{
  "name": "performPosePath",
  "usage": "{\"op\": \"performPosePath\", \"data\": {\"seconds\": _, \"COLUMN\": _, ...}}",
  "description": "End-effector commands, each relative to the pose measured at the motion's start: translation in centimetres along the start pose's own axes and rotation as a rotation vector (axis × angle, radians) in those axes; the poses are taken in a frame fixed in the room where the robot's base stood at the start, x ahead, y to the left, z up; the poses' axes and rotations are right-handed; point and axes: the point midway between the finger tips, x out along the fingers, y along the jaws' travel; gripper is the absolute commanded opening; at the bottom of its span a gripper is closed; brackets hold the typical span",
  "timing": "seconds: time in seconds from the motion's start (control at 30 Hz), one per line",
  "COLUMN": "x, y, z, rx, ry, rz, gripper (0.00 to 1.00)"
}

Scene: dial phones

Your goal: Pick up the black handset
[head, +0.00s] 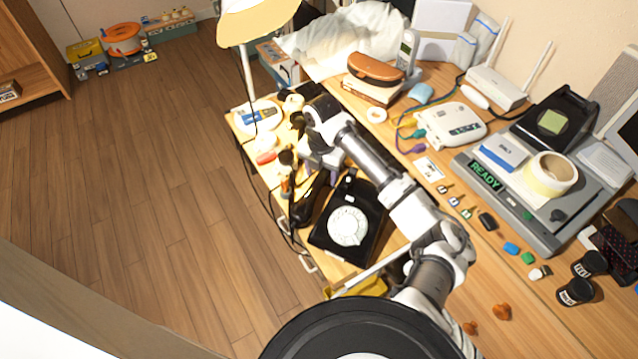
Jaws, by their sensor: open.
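The black rotary phone (372,207) with a white dial stands near the left edge of the wooden desk. The black handset (309,203) is a dark, elongated shape along the phone's left side, close to the desk edge. I cannot tell whether it touches the phone body. My arm reaches over the desk from the lower right and bends down at its far end. My gripper (312,168) is open, above and just beyond the handset's far end. The fingertips are small and partly hidden by the wrist, and I see nothing held between them.
A desk lamp (256,22) and a white round item (258,116) stand beyond the gripper. Dark cords hang along the left desk edge. The floor (150,190) at left is clear.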

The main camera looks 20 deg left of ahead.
Motion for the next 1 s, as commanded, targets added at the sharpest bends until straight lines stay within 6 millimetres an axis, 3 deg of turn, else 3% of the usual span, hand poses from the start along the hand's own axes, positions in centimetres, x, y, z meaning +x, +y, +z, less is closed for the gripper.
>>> {"op": "performPosePath", "data": {"seconds": 0.3, "x": 4.1, "y": 0.6, "z": 0.1, "rx": 0.001, "ry": 0.000, "rz": -0.001, "gripper": 0.55}}
{"op": "performPosePath", "data": {"seconds": 0.57, "x": 4.6, "y": 0.6, "z": 0.1, "rx": 0.000, "ry": -0.001, "rz": 0.000, "gripper": 0.55}}
{"op": "performPosePath", "data": {"seconds": 1.0, "x": 4.5, "y": 0.6, "z": 0.1, "rx": 0.000, "ry": -0.001, "rz": 0.000, "gripper": 0.00}}
